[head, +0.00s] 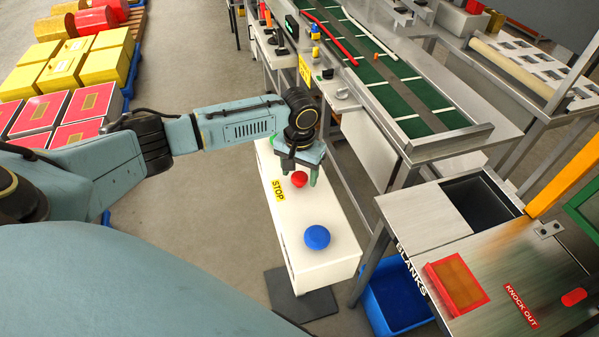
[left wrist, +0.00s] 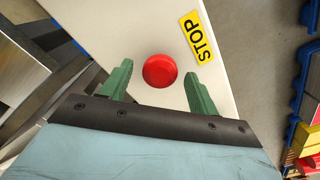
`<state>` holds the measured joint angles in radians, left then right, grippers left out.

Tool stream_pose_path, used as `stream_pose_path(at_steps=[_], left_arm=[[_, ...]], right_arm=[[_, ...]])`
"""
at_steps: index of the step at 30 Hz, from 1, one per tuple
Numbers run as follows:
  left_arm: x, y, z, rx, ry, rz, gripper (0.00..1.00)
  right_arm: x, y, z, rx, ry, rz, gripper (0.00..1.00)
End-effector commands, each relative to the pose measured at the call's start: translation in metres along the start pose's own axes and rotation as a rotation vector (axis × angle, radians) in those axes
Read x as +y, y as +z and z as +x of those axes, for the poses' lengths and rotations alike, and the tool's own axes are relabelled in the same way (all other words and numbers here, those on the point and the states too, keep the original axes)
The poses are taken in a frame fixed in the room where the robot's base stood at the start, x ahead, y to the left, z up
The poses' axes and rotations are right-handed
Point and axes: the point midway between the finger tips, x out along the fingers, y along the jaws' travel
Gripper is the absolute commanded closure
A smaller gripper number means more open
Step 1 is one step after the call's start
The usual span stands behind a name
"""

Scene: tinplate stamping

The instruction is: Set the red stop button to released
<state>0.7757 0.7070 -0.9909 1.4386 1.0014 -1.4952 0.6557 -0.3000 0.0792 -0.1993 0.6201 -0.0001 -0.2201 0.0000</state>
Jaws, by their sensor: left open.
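The red stop button (head: 299,179) is a round red knob on top of a white box-shaped pedestal (head: 290,222), beside a yellow STOP label (head: 278,190). My left gripper (head: 300,180) is over the button with its green fingers pointing down. In the left wrist view the red button (left wrist: 160,71) lies between and just beyond the two open fingertips (left wrist: 158,80), with the STOP label (left wrist: 196,38) to its upper right. I cannot tell whether the fingers touch the button. My right gripper is not in view.
A blue button (head: 317,237) sits on the same pedestal, nearer to me. A green conveyor (head: 385,75) runs behind to the right. A steel table (head: 440,215) and a blue bin (head: 396,296) stand to the right. Stacked boxes (head: 66,70) are at the left.

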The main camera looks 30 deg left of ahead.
Motion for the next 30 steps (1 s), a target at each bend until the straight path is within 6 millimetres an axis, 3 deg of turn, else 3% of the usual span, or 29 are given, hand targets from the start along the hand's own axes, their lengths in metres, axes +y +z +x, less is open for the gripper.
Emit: stream_pose_path(at_steps=[9,23,30], left_arm=[[-0.0001,-0.0001,0.0025,0.000,0.000,0.000,0.40],[-0.0003,-0.0002,0.0021,0.000,0.000,-0.001,1.00],[-0.0004,-0.0002,-0.0033,0.000,0.000,-0.002,1.00]], right_arm=[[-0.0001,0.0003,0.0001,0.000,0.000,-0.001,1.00],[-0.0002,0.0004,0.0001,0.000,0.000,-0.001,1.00],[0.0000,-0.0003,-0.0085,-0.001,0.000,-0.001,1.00]])
